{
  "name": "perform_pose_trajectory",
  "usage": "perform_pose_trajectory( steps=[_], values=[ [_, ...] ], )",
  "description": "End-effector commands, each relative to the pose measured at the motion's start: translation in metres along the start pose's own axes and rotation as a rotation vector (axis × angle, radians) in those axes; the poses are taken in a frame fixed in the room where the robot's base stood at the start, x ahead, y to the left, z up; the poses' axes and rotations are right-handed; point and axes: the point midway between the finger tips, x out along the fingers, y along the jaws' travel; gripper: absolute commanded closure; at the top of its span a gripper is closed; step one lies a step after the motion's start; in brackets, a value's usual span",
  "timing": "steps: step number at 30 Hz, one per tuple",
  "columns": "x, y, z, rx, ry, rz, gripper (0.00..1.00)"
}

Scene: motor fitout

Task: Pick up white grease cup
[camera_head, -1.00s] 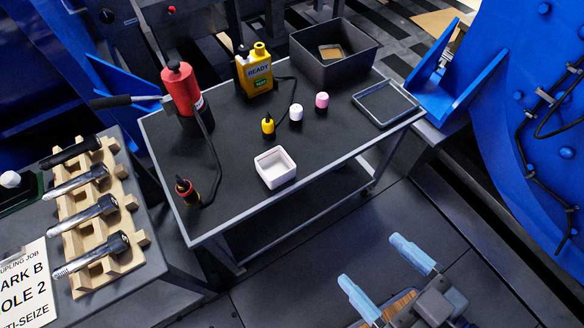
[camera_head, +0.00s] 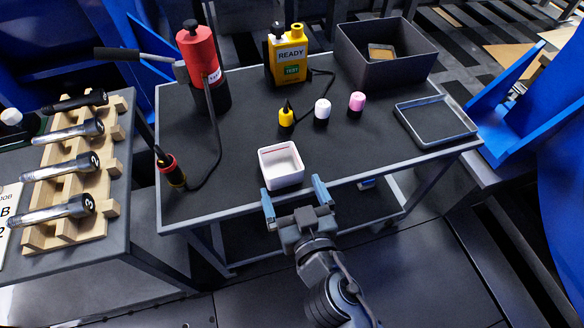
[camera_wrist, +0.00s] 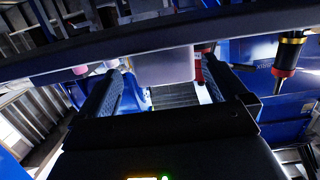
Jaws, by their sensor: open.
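The small white-topped grease cup (camera_head: 322,111) stands upright on the dark table, between a yellow one (camera_head: 286,117) and a pink one (camera_head: 357,103). My gripper (camera_head: 294,190) is open and empty at the table's front edge, in front of an open white square tray (camera_head: 281,180). It is well short of the white cup, which stands beyond the tray and to its right. In the wrist view the tray (camera_wrist: 164,66) shows between the open fingers, and a pink top (camera_wrist: 80,70) shows at the left.
A shallow grey tray (camera_head: 436,138) is at right. A corded tool (camera_head: 170,168) stands at left.

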Motion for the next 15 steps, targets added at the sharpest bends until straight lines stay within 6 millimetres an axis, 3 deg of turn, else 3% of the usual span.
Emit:
perform_pose_trajectory(
  steps=[15],
  values=[
    [0.059, -0.004, -0.003, -0.002, 0.001, 0.001, 0.00]
  ],
)
